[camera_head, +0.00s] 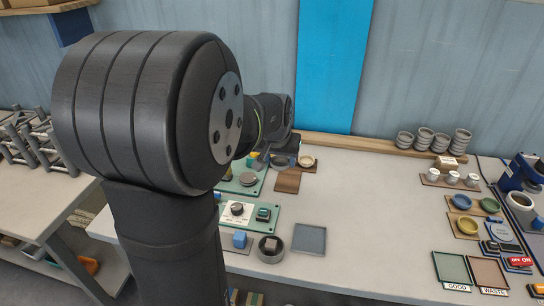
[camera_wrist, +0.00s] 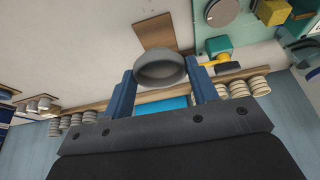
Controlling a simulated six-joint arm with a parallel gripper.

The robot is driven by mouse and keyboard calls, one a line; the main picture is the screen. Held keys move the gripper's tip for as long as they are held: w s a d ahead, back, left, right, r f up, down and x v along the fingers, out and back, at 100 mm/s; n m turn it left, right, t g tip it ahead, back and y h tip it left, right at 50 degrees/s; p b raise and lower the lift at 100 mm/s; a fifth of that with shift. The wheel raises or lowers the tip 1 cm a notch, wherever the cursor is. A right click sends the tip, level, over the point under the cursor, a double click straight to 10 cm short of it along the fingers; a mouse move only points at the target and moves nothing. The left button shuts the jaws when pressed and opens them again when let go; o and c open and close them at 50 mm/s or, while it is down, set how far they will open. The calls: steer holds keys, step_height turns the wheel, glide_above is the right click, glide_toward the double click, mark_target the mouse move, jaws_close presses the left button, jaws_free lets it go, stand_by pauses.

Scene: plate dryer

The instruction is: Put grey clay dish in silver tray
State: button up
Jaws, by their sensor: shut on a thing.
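My gripper (camera_wrist: 161,70) has blue fingers on both sides of a round grey clay dish (camera_wrist: 160,71) and is shut on it in the wrist view. The dish appears above the table, with a brown board (camera_wrist: 155,33) behind it. In the head view my arm reaches to the back of the table, and the gripper end is small and partly hidden by my arm. A flat square silver-grey tray (camera_head: 310,240) lies on the table front, nearer than the gripper. It looks empty. The wrist view does not clearly show this tray.
A green control panel (camera_head: 248,215) lies behind. Trays marked GOOD (camera_head: 452,267) and WASTE (camera_head: 487,272) are at right. Stacked bowls (camera_head: 425,138) line the back. The table middle is clear.

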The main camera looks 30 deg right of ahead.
steer(key=s+a+f+m+g+h, duration=0.1)
steer(key=s+f+m+g, duration=0.2)
steer(key=s+m, duration=0.5)
steer(key=m+g+y, duration=0.1)
steer(key=m+g, duration=0.2)
steer(key=m, duration=0.7)
glide_above(310, 239)
steer(key=w+a, duration=0.1)
step_height(310, 239, down, 2)
steer(key=shift+f, duration=3.6)
steer(key=shift+f, duration=0.5)
steer(key=o, duration=1.4)
steer(key=shift+o, duration=0.2)
steer(key=shift+r, duration=0.15)
step_height(310, 239, up, 7)
